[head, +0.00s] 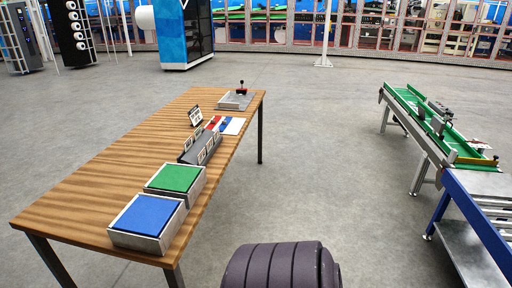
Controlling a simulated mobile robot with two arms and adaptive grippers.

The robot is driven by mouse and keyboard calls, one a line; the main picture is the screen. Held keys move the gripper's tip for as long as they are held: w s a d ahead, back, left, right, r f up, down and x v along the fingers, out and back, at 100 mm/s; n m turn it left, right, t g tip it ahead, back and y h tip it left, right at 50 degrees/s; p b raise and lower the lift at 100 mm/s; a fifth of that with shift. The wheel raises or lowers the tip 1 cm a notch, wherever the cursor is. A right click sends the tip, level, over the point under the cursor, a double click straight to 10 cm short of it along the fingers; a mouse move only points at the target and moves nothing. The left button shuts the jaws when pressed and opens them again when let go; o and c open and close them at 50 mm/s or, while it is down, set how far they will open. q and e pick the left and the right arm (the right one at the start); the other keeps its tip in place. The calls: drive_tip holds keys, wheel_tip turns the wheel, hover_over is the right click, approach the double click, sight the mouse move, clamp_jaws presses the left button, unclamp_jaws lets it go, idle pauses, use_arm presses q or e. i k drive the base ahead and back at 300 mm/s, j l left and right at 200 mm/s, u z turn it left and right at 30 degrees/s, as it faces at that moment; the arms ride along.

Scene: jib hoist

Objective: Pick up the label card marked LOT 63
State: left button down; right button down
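Several small pale cards (202,157) stand in a dark holder (187,157) on the wooden table (130,167). The print on them is too small to read, so I cannot tell which one is marked LOT 63. A small upright sign (195,115) with dark print stands farther back on the table; its text is also unreadable. Neither of my grippers is in view.
Two open trays, one with a blue top (148,214) and one green (177,177), sit near the table's front. Red and blue items, white paper (233,126) and a stamp (241,87) with a dark handle lie beyond. A green conveyor (411,104) stands right; floor between is clear.

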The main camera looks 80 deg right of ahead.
sight(201, 157)
drive_tip(key=z, duration=2.05)
drive_tip(key=i+l+u, duration=0.1)
drive_tip(key=u, duration=0.25)
drive_tip(key=i+l+u, duration=0.1)
drive_tip(key=l+u, duration=0.25)
drive_tip(key=i+l+u, duration=0.1)
drive_tip(key=u, duration=0.25)
